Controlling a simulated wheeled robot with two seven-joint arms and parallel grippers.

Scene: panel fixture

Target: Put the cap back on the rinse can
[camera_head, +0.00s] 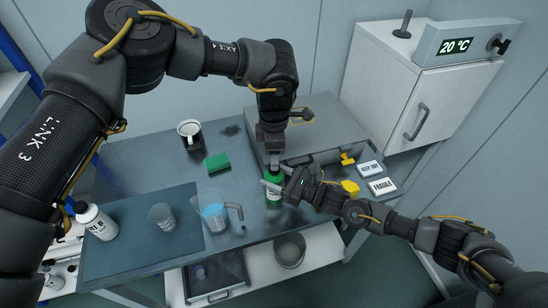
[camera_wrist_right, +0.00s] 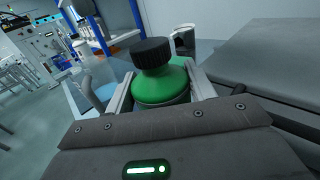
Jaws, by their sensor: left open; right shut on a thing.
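The rinse can (camera_head: 273,199) is a green can with a pale label, standing upright near the table's front edge. My right gripper (camera_head: 273,187) comes in from the right and is shut on its upper body. In the right wrist view the can's green shoulder (camera_wrist_right: 162,86) sits between my two fingers. The black ribbed cap (camera_wrist_right: 152,52) rests on top of the can's neck there, looking about level; I cannot tell if it is screwed tight. My left gripper (camera_head: 273,161) points down just above the can, open, and hides the cap in the head view.
A measuring jug with blue liquid (camera_head: 213,215), a clear beaker (camera_head: 162,216) and a white bottle (camera_head: 97,222) stand to the left. A green sponge (camera_head: 217,163) and a mug (camera_head: 190,133) are farther back. A grey case (camera_head: 325,130) and labelled blocks (camera_head: 381,186) lie to the right.

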